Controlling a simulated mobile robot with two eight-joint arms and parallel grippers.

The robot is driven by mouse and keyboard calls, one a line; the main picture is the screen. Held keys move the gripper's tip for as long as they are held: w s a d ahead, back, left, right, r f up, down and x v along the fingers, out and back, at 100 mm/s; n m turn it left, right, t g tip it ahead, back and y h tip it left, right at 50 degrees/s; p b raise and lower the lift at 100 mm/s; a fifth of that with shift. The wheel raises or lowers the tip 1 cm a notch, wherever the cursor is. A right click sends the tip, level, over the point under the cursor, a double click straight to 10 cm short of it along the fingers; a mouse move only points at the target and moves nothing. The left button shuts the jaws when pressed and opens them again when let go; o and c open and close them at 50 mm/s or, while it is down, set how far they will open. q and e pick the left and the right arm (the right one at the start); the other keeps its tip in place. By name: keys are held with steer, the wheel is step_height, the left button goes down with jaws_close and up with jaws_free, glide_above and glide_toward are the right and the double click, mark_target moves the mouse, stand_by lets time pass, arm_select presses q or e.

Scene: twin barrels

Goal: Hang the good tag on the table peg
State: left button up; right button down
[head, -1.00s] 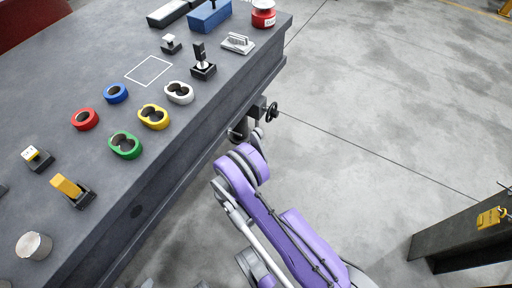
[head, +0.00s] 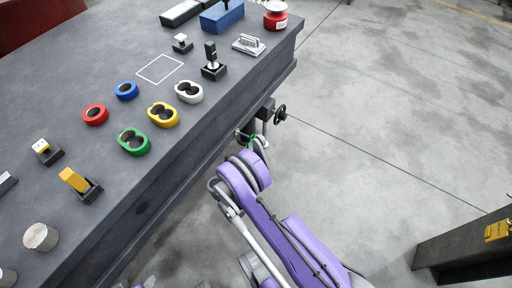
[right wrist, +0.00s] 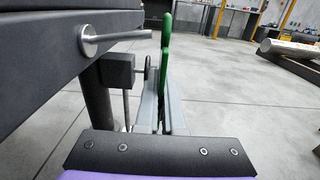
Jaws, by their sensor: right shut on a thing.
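My right gripper (right wrist: 166,112) is shut on a green tag (right wrist: 167,42), seen nearly edge-on and standing upright above the fingers in the right wrist view. The metal table peg (right wrist: 120,37) sticks out to the right from a round plate on the table's dark side. Its tip is just left of the tag; I cannot tell whether they touch, and the tag does not look threaded on it. In the head view a sliver of the green tag (head: 252,141) shows at the table's edge by my right gripper. My left gripper is not in view.
The dark table (head: 60,85) holds green (head: 134,142), yellow (head: 163,115), white, red and blue rings, a black lever (head: 212,62) and a blue box (head: 222,16). A handwheel (head: 280,113) juts from its side near my arm. A yellow item (head: 497,231) is on a dark beam.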

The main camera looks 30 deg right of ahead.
steer(key=shift+w+a+f, duration=0.2)
steer(key=shift+w+a, duration=0.15)
steer(key=shift+w, duration=0.4)
steer(key=shift+w+a+f, duration=0.15)
steer(key=shift+w+a, duration=0.15)
steer(key=shift+w, duration=0.45)
steer(key=c, duration=1)
jaws_free()
steer(key=shift+o, duration=0.2)
steer(key=p+v, duration=0.2)
steer(key=v, duration=0.8)
steer(key=shift+s+a, duration=0.15)
steer(key=shift+a, duration=0.2)
steer(key=shift+f, duration=0.1)
